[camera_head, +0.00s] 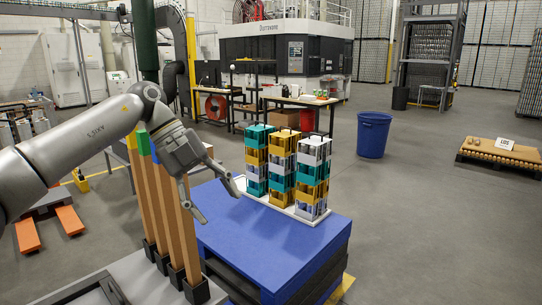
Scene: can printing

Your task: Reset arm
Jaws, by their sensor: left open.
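My left arm comes in from the left, and its gripper (217,203) hangs in the air near the left edge of a blue-topped stand (275,250). The gripper is open, with its two fingers spread and nothing between them. Three stacked towers in teal (256,139), orange (282,144) and white (313,151) stand upright on a white tray (292,212) on the stand. The fingers are left of the towers and appear apart from them. My right gripper is not in view.
Several upright wooden posts (186,235) in black holders stand just behind and below my left gripper, close to it. A blue bin (373,135) and a pallet with a white sign (503,144) stand on the floor at right. The floor right of the stand is clear.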

